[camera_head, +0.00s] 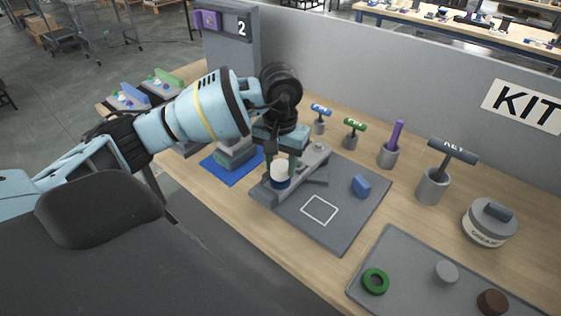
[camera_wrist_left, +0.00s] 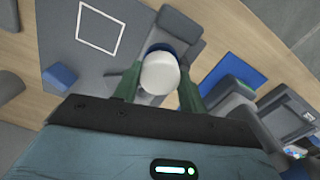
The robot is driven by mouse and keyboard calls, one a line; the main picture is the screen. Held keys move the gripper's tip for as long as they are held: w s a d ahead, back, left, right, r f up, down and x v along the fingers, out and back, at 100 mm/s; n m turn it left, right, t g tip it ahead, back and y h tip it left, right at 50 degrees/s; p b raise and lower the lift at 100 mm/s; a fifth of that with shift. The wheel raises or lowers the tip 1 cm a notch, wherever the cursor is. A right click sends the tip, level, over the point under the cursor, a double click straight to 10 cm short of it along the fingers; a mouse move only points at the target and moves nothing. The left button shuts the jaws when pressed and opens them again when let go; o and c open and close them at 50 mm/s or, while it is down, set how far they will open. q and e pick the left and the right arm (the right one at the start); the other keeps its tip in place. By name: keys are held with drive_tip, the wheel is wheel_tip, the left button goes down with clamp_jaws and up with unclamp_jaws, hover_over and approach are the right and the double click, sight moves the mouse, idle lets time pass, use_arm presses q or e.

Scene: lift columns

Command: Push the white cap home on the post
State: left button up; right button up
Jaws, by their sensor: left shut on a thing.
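The white cap (camera_head: 281,169) sits between the green fingers of my left gripper (camera_head: 281,166), over a grey fixture (camera_head: 313,160) at the left of the dark mat. In the left wrist view the cap (camera_wrist_left: 159,73) shows from above, with the fingers of my left gripper (camera_wrist_left: 160,88) on its two sides; the gripper is shut on it. A dark blue band (camera_head: 280,183) shows just below the cap. The post is hidden under the cap, so I cannot tell how deep the cap sits. My right gripper is not in view.
The dark grey mat (camera_head: 340,225) bears a blue block (camera_head: 361,186) and a white square outline. Holders with a purple bar (camera_head: 397,135) and a key tool (camera_head: 453,150) stand behind it. A grey tray (camera_head: 410,285) is at the front right. A grey divider wall (camera_head: 380,75) closes the back.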

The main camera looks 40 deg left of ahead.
use_arm(q)
drive_tip(key=shift+f, duration=0.2)
idle(0.4)
drive_tip(key=shift+s+f, duration=0.1)
idle(0.6)
drive_tip(key=o, duration=0.9)
drive_tip(key=shift+o, duration=0.8)
drive_tip(key=shift+o, duration=0.2)
drive_tip(key=o, duration=0.4)
drive_tip(key=shift+o, duration=0.2)
drive_tip(key=shift+r, duration=0.2)
drive_tip(key=shift+r, duration=0.2)
drive_tip(key=shift+r, duration=0.35)
